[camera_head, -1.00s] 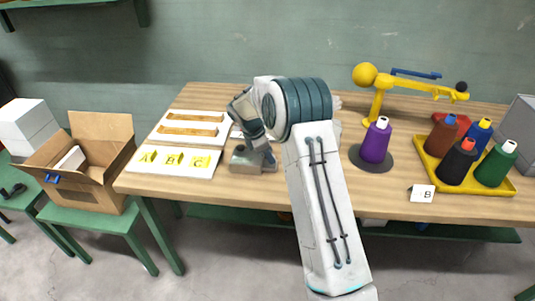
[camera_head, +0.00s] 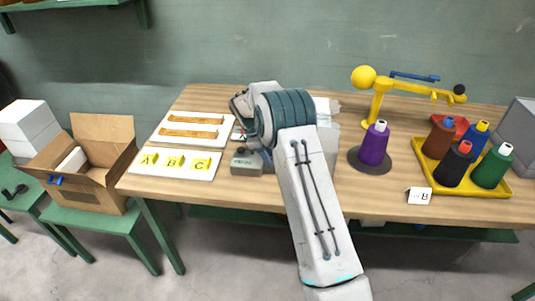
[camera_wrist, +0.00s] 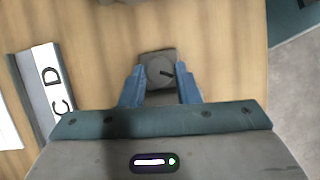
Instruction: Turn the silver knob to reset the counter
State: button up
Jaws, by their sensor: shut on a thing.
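The pointer slants toward the right finger. In the head view my arm hides the knob and the fingertips. A small grey box (camera_head: 247,166) with a reddish button on top shows just left of my arm on the table; I cannot read a counter display.
White boards with yellow A, B, C pieces (camera_head: 175,163) lie left on the wooden table (camera_head: 345,201). A purple spool (camera_head: 374,145) on a dark disc, a yellow stand (camera_head: 377,105) and a yellow tray (camera_head: 470,191) of spools stand right. An open carton (camera_head: 92,178) is far left.

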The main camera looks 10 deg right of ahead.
jog(key=m, duration=0.1)
jog(key=m+g, duration=0.1)
jog(key=m, duration=0.1)
jog(key=m+y+p, duration=0.1)
jog(key=shift+w+d+r+m, duration=0.1)
jog(key=shift+w+r+m, duration=0.05)
jog(key=shift+w+m, duration=0.15)
jog(key=shift+w+d+m+g+y, duration=0.1)
jog(key=shift+m+g+y, duration=0.25)
jog(key=shift+m, duration=0.6)
jog(key=shift+d+m+g+y, duration=0.1)
jog(key=shift+m+g+y, duration=0.2)
jog(key=shift+m, duration=0.65)
jog(key=o, duration=1)
jog(key=shift+c, duration=0.2)
jog(key=shift+a, duration=0.15)
jog(key=shift+p, duration=0.35)
